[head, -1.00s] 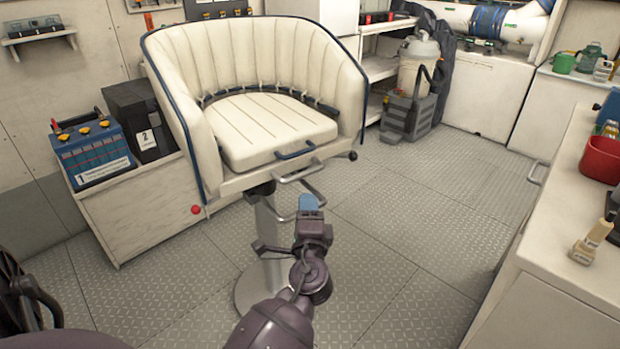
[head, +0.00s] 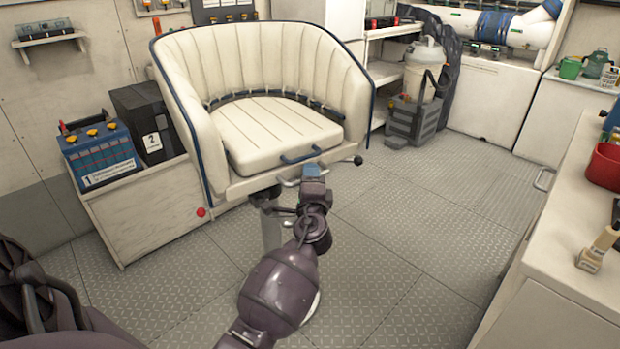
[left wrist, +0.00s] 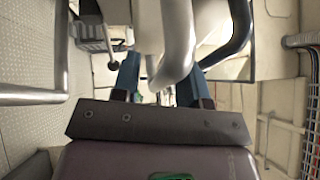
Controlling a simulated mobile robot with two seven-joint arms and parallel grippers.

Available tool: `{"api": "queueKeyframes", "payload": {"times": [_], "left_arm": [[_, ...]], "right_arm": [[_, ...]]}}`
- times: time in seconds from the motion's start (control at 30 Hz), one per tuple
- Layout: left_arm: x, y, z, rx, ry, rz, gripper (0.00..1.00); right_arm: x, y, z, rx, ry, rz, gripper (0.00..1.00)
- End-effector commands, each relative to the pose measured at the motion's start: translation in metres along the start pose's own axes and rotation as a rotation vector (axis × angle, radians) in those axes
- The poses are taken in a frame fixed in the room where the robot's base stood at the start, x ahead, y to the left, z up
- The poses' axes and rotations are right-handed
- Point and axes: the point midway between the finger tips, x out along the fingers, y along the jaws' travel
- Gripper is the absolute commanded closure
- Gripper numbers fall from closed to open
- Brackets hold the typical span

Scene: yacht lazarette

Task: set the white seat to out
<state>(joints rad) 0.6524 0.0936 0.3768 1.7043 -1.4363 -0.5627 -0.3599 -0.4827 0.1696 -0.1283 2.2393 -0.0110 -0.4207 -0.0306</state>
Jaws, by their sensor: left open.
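The white seat (head: 270,132) is a cream tub chair with blue trim on a round pedestal. A blue handle (head: 300,158) is on its cushion front, with a metal bar (head: 290,183) just below. A lever with a black knob (head: 357,160) sticks out at the right. My left gripper (head: 312,170) is at the seat's front edge and hides part of the bar. In the left wrist view its blue fingers (left wrist: 158,78) are apart, with a curved metal bar (left wrist: 177,45) in front of or between them; I cannot tell which. My right gripper is not visible.
A low white bench with batteries (head: 100,153) stands left of the seat, with a red knob (head: 201,212) near its corner. A white counter (head: 560,240) runs along the right. A grey container (head: 412,118) stands behind. The floor between is clear.

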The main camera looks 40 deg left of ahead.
Motion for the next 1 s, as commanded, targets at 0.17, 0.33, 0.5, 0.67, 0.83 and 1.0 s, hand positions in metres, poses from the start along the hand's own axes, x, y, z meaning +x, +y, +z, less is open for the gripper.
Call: {"api": "queueKeyframes", "payload": {"times": [0.17, 0.33, 0.5, 0.67, 0.83, 1.0], "left_arm": [[0.0, 0.0, 0.0, 0.0, 0.0, 0.0, 0.6], [0.0, 0.0, 0.0, 0.0, 0.0, 0.0, 0.8], [0.0, 0.0, 0.0, -0.001, 0.0, 0.0, 1.0], [0.0, 0.0, 0.0, -0.001, 0.0, 0.0, 1.0], [-0.014, -0.001, -0.009, -0.002, 0.004, 0.002, 1.0], [-0.047, -0.007, -0.029, -0.001, 0.005, 0.004, 1.0]], "right_arm": [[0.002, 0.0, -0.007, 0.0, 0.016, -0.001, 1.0], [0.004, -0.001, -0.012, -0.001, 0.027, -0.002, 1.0], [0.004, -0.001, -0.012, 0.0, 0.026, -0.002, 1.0], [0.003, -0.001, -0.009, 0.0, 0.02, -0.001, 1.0], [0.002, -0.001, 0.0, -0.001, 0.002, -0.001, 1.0], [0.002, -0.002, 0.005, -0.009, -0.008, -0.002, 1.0]]}}
